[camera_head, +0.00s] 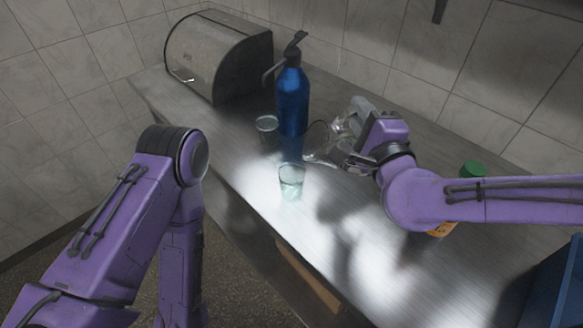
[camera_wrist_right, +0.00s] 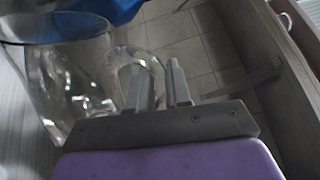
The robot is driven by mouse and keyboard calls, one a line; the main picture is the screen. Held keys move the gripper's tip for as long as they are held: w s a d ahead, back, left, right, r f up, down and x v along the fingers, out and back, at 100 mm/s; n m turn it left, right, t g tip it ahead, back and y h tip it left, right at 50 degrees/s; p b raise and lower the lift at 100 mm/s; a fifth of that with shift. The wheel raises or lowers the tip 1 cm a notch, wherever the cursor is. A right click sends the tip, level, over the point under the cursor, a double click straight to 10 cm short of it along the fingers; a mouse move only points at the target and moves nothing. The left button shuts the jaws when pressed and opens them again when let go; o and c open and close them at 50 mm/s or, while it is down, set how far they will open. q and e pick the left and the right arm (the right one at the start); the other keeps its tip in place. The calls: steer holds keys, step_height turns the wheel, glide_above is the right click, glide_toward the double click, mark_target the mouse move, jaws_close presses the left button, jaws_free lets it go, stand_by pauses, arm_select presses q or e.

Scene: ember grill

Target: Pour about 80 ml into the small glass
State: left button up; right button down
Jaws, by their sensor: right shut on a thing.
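My right gripper (camera_head: 352,140) is shut on the handle of a clear glass jug (camera_head: 318,142). The jug is tilted, with its mouth toward the left, above the counter. In the right wrist view the jug (camera_wrist_right: 70,85) fills the upper left, and its handle lies at the two fingers (camera_wrist_right: 162,88). A small clear glass (camera_head: 291,182) stands upright on the counter, below and left of the jug. It has a pale greenish tint low down; I cannot tell its liquid level. No stream can be made out. My left gripper is out of view; only my left arm shows.
A second glass (camera_head: 267,128) stands behind the small glass, beside a blue siphon bottle (camera_head: 292,98). A rounded metal bread box (camera_head: 215,58) is at the back left. A green-capped bottle (camera_head: 472,170) is partly behind my right arm. A blue crate (camera_head: 556,285) is at the right.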

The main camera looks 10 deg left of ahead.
steer(key=shift+s+a+r+n+p, duration=0.2)
steer(key=shift+a+r+n+p, duration=0.15)
steer(key=shift+r+n, duration=0.1)
steer(key=shift+s+a+r+n+p, duration=0.15)
steer(key=shift+a+r+n+p, duration=0.2)
steer(key=shift+r+n, duration=0.1)
stand_by(2.4)
steer(key=f+m+b, duration=0.1)
steer(key=d+f+m+b, duration=0.1)
steer(key=f+b, duration=0.1)
steer(key=shift+w+d+f+m, duration=0.15)
steer(key=shift+w+d+m, duration=0.25)
steer(key=shift+w+d+r+m, duration=0.2)
steer(key=shift+w+d+m, duration=0.2)
steer(key=shift+d+m, duration=0.1)
steer(key=shift+w+d+m, duration=0.1)
steer(key=shift+d+m, duration=0.05)
steer(key=shift+m, duration=0.25)
steer(key=shift+r+m, duration=0.2)
steer(key=shift+m, duration=0.1)
steer(key=shift+d, duration=0.1)
stand_by(0.4)
